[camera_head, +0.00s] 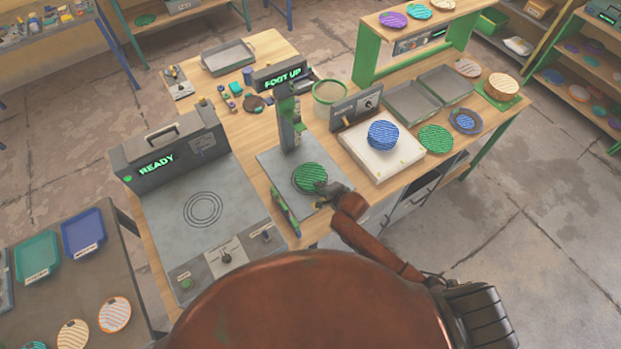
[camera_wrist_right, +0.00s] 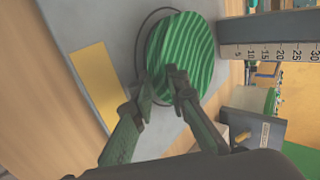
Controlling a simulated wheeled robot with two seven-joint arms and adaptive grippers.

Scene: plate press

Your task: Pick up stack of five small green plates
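The green striped plates (camera_head: 311,176) lie as a low round pile on the press bed (camera_head: 270,160), inside a dark ring. I cannot count the plates. The top green plate (camera_wrist_right: 186,48) fills the upper middle of the right wrist view. My right gripper (camera_head: 320,189) is at the pile's near right edge. In the wrist view its two fingers (camera_wrist_right: 159,82) stand apart, one overlapping the plate's face and the other beside its rim. I cannot tell whether they touch it. My left gripper is not in view.
The press column with a "FOOT UP" display (camera_head: 283,78) rises just behind the plates. A blue plate stack (camera_head: 383,134) sits on a white block to the right, with another green plate (camera_head: 435,139) beyond. The "READY" machine (camera_head: 160,150) stands left.

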